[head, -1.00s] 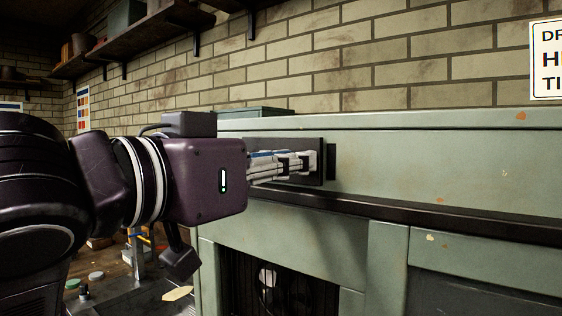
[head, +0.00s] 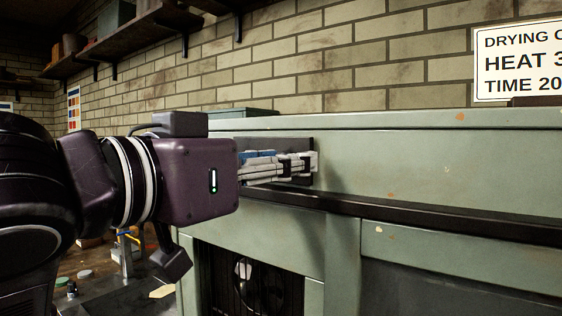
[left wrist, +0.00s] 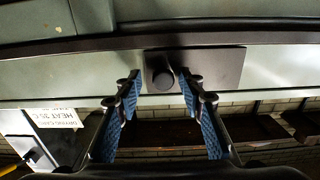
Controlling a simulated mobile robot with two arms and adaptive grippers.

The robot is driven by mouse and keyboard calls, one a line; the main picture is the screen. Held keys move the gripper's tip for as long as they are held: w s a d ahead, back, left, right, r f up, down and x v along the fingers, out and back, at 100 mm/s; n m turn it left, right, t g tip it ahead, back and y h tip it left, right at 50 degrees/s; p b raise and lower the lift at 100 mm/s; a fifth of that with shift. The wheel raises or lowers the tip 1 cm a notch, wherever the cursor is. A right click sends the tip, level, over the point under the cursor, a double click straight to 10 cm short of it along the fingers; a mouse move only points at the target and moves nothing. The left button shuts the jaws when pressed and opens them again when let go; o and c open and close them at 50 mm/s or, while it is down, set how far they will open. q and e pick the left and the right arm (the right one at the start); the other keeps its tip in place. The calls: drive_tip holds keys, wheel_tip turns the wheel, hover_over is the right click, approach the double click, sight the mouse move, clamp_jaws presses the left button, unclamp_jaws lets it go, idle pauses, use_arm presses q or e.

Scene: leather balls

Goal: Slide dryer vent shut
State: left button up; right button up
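The dryer is a worn pale-green cabinet (head: 420,165). A dark grey vent plate (head: 300,145) lies on its upper front at the left; it also shows in the left wrist view (left wrist: 220,65), with a round dark knob (left wrist: 161,77) near one end. My left gripper (head: 310,164) is in front of the plate. In the left wrist view my left gripper (left wrist: 161,85) is open, with its blue-padded fingers on either side of the knob. I cannot tell whether they touch it. The head view hides the knob behind the fingers. My right gripper is not in view.
A dark rail (head: 400,217) runs along the dryer front below the plate. A round fan opening (head: 255,285) is lower left. A drying sign (head: 520,62) stands at the back right, and a shelf (head: 140,40) hangs on the brick wall. The upper front right of the plate is clear.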

use_arm(q)
drive_tip(key=v, duration=1.2)
drive_tip(key=shift+d, duration=0.15)
